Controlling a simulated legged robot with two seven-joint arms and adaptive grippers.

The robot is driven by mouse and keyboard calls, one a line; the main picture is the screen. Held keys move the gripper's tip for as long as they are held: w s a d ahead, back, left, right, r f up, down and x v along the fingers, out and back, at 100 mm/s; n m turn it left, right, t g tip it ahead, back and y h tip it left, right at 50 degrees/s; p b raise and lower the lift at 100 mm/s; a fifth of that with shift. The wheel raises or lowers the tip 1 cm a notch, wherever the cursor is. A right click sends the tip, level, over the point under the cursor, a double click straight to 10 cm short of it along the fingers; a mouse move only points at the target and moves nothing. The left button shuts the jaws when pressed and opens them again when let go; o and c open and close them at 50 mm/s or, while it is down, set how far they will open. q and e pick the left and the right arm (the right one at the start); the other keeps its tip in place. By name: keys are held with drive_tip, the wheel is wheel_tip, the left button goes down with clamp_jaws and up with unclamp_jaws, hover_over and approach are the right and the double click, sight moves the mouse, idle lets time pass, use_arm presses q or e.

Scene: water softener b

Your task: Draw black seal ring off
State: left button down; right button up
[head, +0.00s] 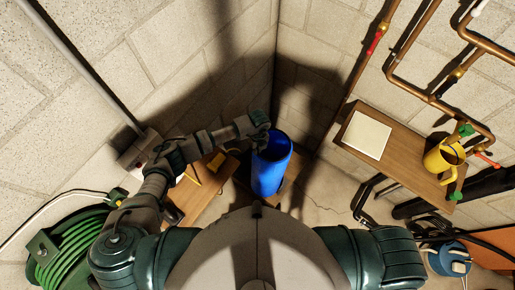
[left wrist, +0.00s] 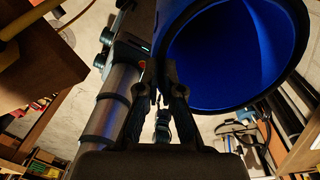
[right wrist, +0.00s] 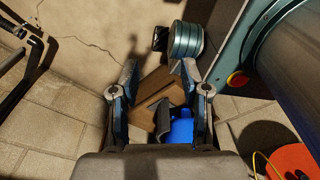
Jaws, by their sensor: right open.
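The blue cylinder (head: 270,170) stands upright in the corner with its open top facing up. In the left wrist view its blue inside (left wrist: 225,50) shows, and the black seal ring (left wrist: 235,109) runs around the rim. My left gripper (head: 263,124) is at the far rim of the cylinder; in the left wrist view its fingertips (left wrist: 159,72) are close together beside the ring's edge. Whether they grip the ring is unclear. My right gripper (right wrist: 159,72) is open and empty in the right wrist view, low over the floor. It is not visible in the head view.
A wooden table (head: 430,171) at the right holds a white board (head: 366,133) and a yellow can (head: 443,156). Copper pipes (head: 405,75) run along the right wall. A green hose reel (head: 70,245) is at the lower left. The floor in front of the table is partly clear.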

use_arm(q)
drive_tip(key=shift+r, duration=0.4)
drive_tip(key=shift+a, duration=0.15)
use_arm(e)
drive_tip(key=shift+d+r, duration=0.3)
drive_tip(key=shift+d, duration=0.4)
use_arm(q)
drive_tip(key=shift+a, duration=0.1)
drive_tip(key=shift+w+r+p, duration=0.1)
drive_tip(key=shift+r+p, duration=0.4)
drive_tip(key=shift+p, duration=0.1)
drive_tip(key=r+p, duration=0.2)
drive_tip(key=shift+d+r, duration=0.25)
drive_tip(key=shift+r, duration=0.05)
use_arm(e)
wheel_tip(320, 180, up, 3)
drive_tip(key=shift+w+a+f, duration=0.1)
drive_tip(key=shift+a+f, duration=0.05)
drive_tip(key=shift+f, duration=0.05)
